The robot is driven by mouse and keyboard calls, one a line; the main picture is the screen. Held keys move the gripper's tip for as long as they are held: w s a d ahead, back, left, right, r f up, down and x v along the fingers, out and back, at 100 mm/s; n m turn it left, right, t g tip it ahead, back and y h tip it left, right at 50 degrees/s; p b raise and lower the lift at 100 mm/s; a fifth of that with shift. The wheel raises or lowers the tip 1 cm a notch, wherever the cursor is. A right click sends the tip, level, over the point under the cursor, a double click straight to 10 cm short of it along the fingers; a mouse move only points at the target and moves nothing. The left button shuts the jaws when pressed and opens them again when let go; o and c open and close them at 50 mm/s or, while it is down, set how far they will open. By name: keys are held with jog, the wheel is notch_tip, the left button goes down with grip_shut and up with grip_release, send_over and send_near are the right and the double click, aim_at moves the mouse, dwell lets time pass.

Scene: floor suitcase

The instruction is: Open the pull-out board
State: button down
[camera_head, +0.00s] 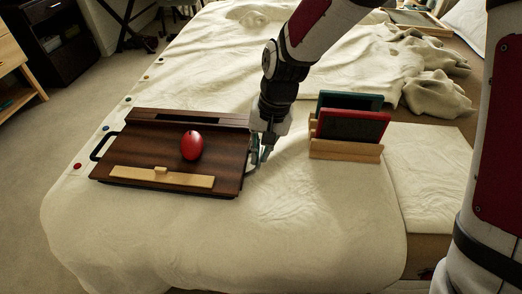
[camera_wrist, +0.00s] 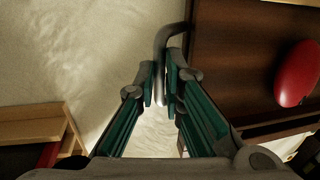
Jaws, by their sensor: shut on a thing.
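A dark brown wooden board unit (camera_head: 150,150) lies flat on the bed, with a light wooden strip (camera_head: 190,182) along its near part. A red egg-shaped object (camera_head: 191,145) rests on its top. My gripper (camera_head: 258,158) is at the unit's right side, pointing down. In the wrist view my gripper (camera_wrist: 161,85) is shut on a grey metal handle (camera_wrist: 170,34), which curves out from the edge of the dark wood (camera_wrist: 222,55). The red object also shows there at the right (camera_wrist: 297,72). The board's slide is hidden, so I cannot tell how far it is out.
A wooden rack (camera_head: 344,150) holding a red-framed panel (camera_head: 352,127) and a green-framed panel stands right of my gripper. A black handle (camera_head: 100,146) sits on the unit's left side. Rumpled cloth (camera_head: 435,93) lies further back. The bed in front is clear.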

jog(key=d, duration=0.4)
jog(key=d+p, duration=0.1)
jog(key=d, duration=0.9)
jog(key=shift+s+d+p, duration=0.25)
jog(key=shift+s+p, duration=0.15)
jog(key=c, duration=1.7)
grip_release()
jog(key=r, duration=0.4)
jog(key=d+r, duration=0.1)
jog(key=r, duration=0.3)
jog(key=d+r, duration=0.1)
jog(key=r, duration=0.3)
jog(key=shift+s+d, duration=0.1)
